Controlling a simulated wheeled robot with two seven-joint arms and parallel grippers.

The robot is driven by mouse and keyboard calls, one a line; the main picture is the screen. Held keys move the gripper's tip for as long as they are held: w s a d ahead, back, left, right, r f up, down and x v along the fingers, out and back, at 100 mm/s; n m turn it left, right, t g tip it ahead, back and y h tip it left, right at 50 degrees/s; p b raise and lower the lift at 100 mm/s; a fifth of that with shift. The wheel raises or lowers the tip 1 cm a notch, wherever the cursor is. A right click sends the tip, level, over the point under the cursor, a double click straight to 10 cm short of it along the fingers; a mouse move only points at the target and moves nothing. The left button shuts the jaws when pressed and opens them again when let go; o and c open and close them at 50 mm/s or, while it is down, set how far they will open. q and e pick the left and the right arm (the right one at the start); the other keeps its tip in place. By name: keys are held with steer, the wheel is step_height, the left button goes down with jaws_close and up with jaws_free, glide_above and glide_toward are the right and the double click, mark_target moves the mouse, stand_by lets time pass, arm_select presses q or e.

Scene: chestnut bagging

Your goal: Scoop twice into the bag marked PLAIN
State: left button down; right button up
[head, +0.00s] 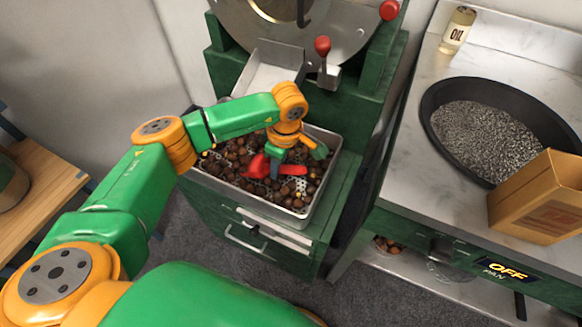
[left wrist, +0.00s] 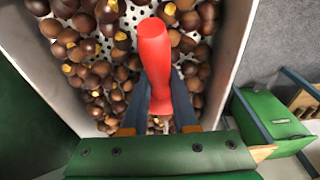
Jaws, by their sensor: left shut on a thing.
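My left gripper (head: 279,165) is over the metal tray (head: 319,190) of chestnuts, shut on a red scoop (head: 257,167). In the left wrist view the red handle (left wrist: 155,50) stands between the two dark fingers (left wrist: 160,112). The scoop is down among the chestnuts (head: 228,165); whether it carries any cannot be told. Brown chestnuts, some with yellow splits, lie on the tray's perforated floor, which shows bare in places. No bag with a readable PLAIN mark is in view. My right gripper is not in view.
A green roasting machine (head: 362,85) with red knobs stands behind the tray. On the right counter (head: 400,180) are a black pan (head: 432,100) of grey grains, an oil bottle (head: 457,30) and a brown box-like container (head: 540,200) with an unreadable mark. A wooden bench (head: 45,190) is at left.

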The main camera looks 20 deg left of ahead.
arm_select(q)
steer(key=a, duration=0.2)
steer(key=a+f+y+b, duration=0.1)
steer(key=a, duration=0.2)
steer(key=a+f+y+b, duration=0.1)
steer(key=a, duration=0.2)
steer(key=shift+w, duration=0.3)
steer(key=r+y, duration=0.1)
steer(key=r+y+p, duration=0.1)
steer(key=shift+w+a+r+y, duration=0.1)
steer(key=shift+a+r+y, duration=0.1)
steer(key=shift+a+y, duration=0.1)
steer(key=r+p, duration=0.1)
steer(key=d+r+p, duration=0.1)
steer(key=r, duration=0.1)
steer(key=shift+d+r+y+p, duration=0.1)
steer(key=shift+d+y+p, duration=0.2)
steer(key=shift+p, duration=0.1)
steer(key=shift+p+v, duration=0.5)
steer(key=shift+v, duration=0.5)
